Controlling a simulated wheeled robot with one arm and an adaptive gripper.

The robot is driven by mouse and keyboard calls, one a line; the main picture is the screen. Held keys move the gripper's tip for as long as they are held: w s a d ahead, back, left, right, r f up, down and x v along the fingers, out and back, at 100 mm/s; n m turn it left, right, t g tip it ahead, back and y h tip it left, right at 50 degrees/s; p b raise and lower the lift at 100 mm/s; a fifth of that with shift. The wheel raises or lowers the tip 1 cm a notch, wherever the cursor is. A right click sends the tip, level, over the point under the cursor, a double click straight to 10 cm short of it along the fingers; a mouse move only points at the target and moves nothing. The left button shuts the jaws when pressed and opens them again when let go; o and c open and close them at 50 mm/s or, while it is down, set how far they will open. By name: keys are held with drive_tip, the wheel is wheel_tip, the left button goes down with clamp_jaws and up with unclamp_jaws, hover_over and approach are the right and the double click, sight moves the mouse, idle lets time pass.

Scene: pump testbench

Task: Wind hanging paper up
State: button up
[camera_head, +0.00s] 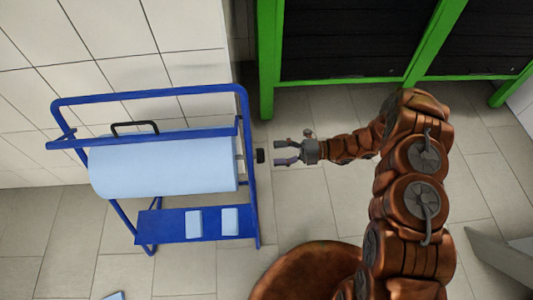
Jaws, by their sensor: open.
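A large light-blue paper roll (165,170) lies across a blue metal stand (250,130) on the left. A small dark knob (261,156) sticks out at the right end of the roll's axle, just outside the frame. My gripper (283,153) is open and empty, to the right of the knob. Its fingers point left toward the knob, with a small gap that looks clear of contact. A hanging end of paper cannot be clearly made out from this view above.
A black handle (135,128) sits behind the roll. Two light-blue pieces lie on the stand's blue lower shelf (165,224). A green-framed dark cabinet (350,40) stands at the back right, and a tiled wall (110,50) is behind the stand. Tiled floor is free between stand and arm.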

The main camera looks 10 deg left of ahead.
drive_tip(key=v, duration=0.6)
drive_tip(key=shift+d, duration=0.15)
idle(0.5)
drive_tip(key=s+d+r+n+g+h, duration=0.1)
drive_tip(key=s+d+r+n+h, duration=0.1)
drive_tip(key=s+r+n+h, duration=0.55)
drive_tip(key=s+d+r+n+g+h, duration=0.15)
drive_tip(key=s+r+n, duration=0.35)
drive_tip(key=r+n, duration=0.65)
drive_tip(key=s+d+r+n+t+h, duration=0.3)
drive_tip(key=s+d+r+n+h, duration=0.1)
drive_tip(key=s+d+n, duration=0.4)
drive_tip(key=s+d+r+n+t+h, duration=0.3)
drive_tip(key=s+d+r+n+h, duration=0.1)
drive_tip(key=s+d+n, duration=0.45)
drive_tip(key=s+p+v, duration=0.2)
drive_tip(key=p+v, duration=1)
drive_tip(key=shift+d+r+m, duration=0.15)
drive_tip(key=shift+r+m, duration=0.25)
drive_tip(key=shift+m, duration=0.05)
